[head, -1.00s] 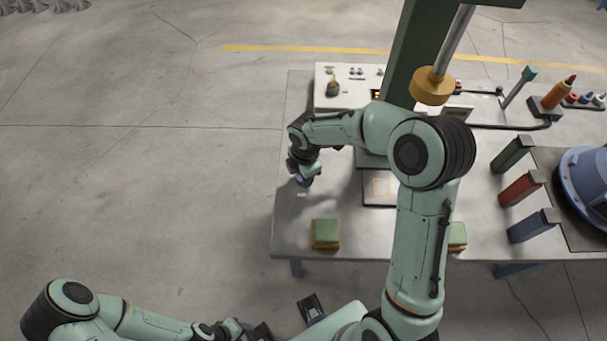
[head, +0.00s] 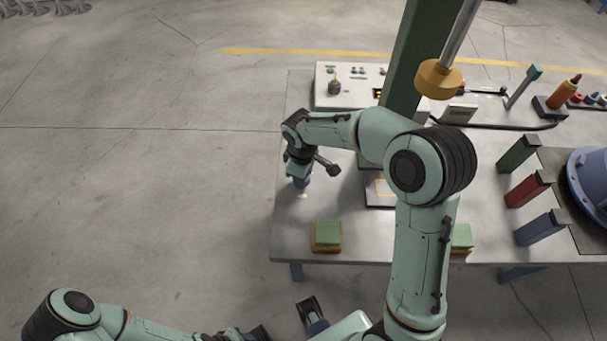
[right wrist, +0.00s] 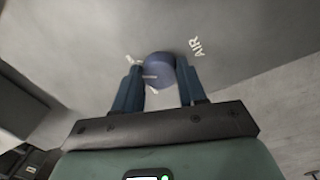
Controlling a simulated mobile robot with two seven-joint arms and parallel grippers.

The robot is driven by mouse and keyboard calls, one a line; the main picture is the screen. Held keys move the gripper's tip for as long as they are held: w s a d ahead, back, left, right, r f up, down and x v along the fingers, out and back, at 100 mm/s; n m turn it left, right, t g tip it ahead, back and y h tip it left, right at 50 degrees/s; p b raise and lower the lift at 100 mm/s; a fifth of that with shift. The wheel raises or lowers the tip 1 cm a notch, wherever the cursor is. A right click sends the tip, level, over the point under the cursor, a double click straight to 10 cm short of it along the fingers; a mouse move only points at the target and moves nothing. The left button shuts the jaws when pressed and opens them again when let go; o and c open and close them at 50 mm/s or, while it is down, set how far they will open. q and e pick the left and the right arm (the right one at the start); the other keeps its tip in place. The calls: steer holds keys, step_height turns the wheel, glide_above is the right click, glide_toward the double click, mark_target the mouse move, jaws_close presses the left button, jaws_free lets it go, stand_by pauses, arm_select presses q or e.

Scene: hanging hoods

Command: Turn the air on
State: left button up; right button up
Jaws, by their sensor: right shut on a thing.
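A round blue knob (right wrist: 160,67) stands on the grey bench top, between the two blue fingers of my right gripper (right wrist: 157,80) in the right wrist view. The fingers are shut on its sides. The white word AIR (right wrist: 196,47) is on the bench beside it, and another white marking (right wrist: 131,59) is partly hidden by a finger. In the head view my right gripper (head: 301,182) points down at the bench's left side, and the knob is mostly hidden.
A white control box (head: 348,92) stands at the bench's back. A green post (head: 405,60) rises behind my right arm. A green-topped block (head: 326,236) sits at the front. Green, red and blue upright blocks (head: 527,190) stand at the right.

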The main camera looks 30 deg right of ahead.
steer(key=shift+m, duration=1.2)
steer(key=o, duration=1.1)
steer(key=shift+c, duration=0.2)
steer(key=shift+r, duration=0.1)
step_height(320, 180, up, 13)
steer(key=p, duration=0.1)
steer(key=shift+s+a, duration=0.15)
steer(key=shift+a, duration=0.25)
steer(key=shift+r, duration=0.1)
